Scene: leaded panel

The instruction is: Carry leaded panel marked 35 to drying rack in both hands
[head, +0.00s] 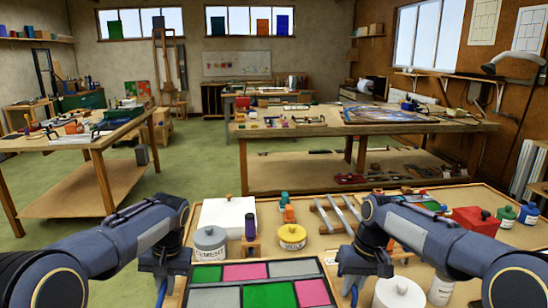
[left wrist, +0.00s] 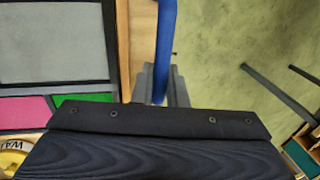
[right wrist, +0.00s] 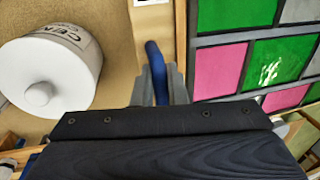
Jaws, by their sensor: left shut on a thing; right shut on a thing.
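The leaded panel (head: 270,296) lies flat between my grippers at the bottom of the head view, with grey, green and pink panes in dark lines. It also shows in the left wrist view (left wrist: 55,42) and the right wrist view (right wrist: 222,70). I cannot read a 35 on it. My left gripper (head: 162,284) is shut on a blue handle (left wrist: 165,45) at the panel's left side. My right gripper (head: 352,286) is shut on a blue handle (right wrist: 156,72) at its right side. The panel's near edge is cut off. I cannot tell which thing is the drying rack.
Just beyond the panel are a grey cement tub (head: 210,243), a yellow tin (head: 292,238) and a slatted stand (head: 335,216). A white lidded tub (head: 400,293) stands right beside my right gripper. A workbench (head: 300,128) is further back; green floor (head: 200,170) is open at left.

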